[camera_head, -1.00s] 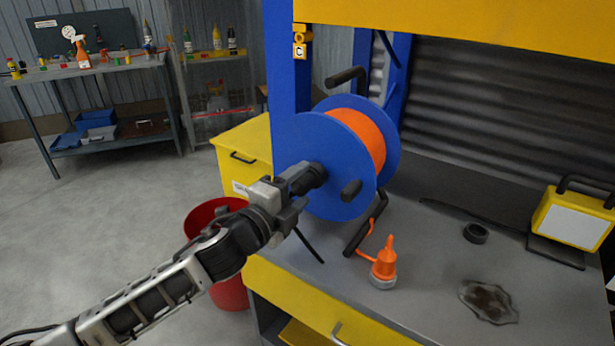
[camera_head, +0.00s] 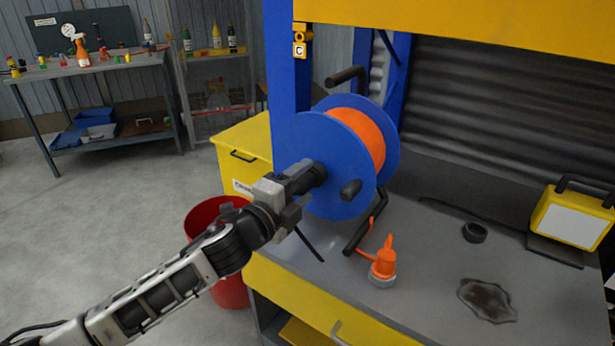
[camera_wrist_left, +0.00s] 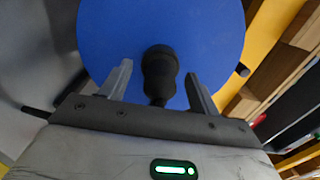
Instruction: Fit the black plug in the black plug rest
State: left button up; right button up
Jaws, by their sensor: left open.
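A black plug-like piece (camera_wrist_left: 160,72) with a narrower tail sits between the fingers of my left gripper in the left wrist view. It lies against the blue face of the cable reel (camera_wrist_left: 210,35). In the head view a black cylinder (camera_head: 312,176) shows at the reel's face, just ahead of my left gripper (camera_head: 297,190). My left gripper is open, with a gap on each side of the black piece. A black ring (camera_head: 475,232), which looks like the black plug rest, lies on the bench at right. My right gripper is out of view.
The blue reel (camera_head: 300,135) with orange cable stands on the grey bench (camera_head: 425,290). An orange plug (camera_head: 384,260) stands upright in a pale ring. A yellow lamp (camera_head: 570,218) is at right. A dark stain (camera_head: 487,299) and a red bin (camera_head: 230,292) show.

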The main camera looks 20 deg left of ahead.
aim_at(297, 190)
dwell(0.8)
pick_arm(q)
jog(key=c, duration=1.3)
jog(key=shift+p+v, duration=0.55)
jog(key=shift+v, duration=2.45)
